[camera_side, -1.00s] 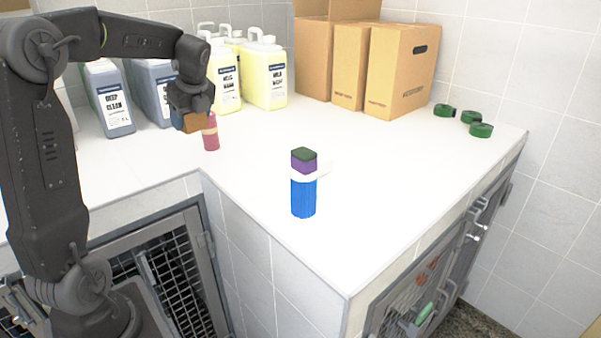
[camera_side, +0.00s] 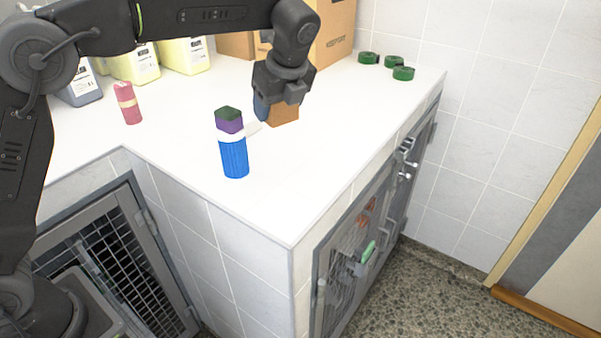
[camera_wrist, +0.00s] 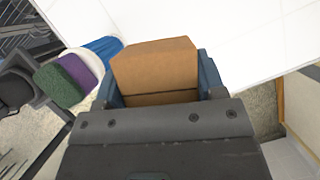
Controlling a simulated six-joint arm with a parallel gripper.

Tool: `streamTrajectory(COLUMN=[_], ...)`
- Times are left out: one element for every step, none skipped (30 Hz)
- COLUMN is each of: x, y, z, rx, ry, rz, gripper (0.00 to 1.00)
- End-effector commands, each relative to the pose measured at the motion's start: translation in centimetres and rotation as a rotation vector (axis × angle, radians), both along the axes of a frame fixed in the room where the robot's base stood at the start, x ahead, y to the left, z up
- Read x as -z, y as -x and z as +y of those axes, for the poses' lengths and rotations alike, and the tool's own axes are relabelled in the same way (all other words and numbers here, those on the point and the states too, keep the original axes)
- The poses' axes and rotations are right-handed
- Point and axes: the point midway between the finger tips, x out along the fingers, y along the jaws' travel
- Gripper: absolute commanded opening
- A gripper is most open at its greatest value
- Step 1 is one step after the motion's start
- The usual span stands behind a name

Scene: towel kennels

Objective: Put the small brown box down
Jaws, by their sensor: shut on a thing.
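The small brown box (camera_side: 284,113) is in my gripper (camera_side: 275,110), at the right part of the white counter in the side view. My gripper is shut on it, with a blue finger showing on its left. I cannot tell from the side view whether the box touches the counter. In the wrist view the box (camera_wrist: 155,68) sits between the two blue fingers. A blue rolled towel (camera_side: 234,157) with a white band stands just left of my gripper. A purple block (camera_side: 229,126) and a dark green block (camera_side: 228,113) are stacked on it.
A pink rolled towel (camera_side: 128,103) stands further left. Yellow jugs (camera_side: 134,63) and large cardboard boxes (camera_side: 335,30) line the back. Several green rolls (camera_side: 403,73) lie at the far right. The white counter (camera_side: 300,185) is clear toward its front corner, above kennel doors.

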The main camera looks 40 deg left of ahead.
Motion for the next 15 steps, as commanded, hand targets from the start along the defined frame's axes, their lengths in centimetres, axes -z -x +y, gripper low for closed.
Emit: streamTrajectory(x=[0.1,0.1,0.2,0.2,0.2,0.3,0.4,0.6,1.1,1.5,2.1,2.8,3.4,4.0,4.7], y=[0.1,0.2,0.3,0.4,0.5,0.6,0.7,0.7,0.7,0.7,0.8,0.8,0.8,0.8,0.8], z=[-1.9,-2.7,-3.7,-4.3,-4.7,-5.2,-5.5,-5.7,-5.9,-6.0,-6.0,-6.0,-6.0,-6.0,-5.9], rx=[0.022,0.03,0.039,0.044,0.048,0.052,0.054,0.056,0.058,0.06,0.06,0.059,0.059,0.058,0.059], ry=[-0.001,-0.002,-0.002,-0.002,-0.003,-0.002,-0.003,-0.003,-0.004,-0.004,-0.005,-0.004,-0.004,-0.004,-0.004], rz=[0.0,-0.001,-0.001,-0.001,-0.002,-0.002,-0.001,-0.001,0.0,0.0,0.003,0.003,0.003,0.001,0.003], gripper=[0.4,0.4,0.4,0.4,0.4,0.4,0.4,0.4,0.4,0.4,0.4,0.4,0.4,0.4,0.4])
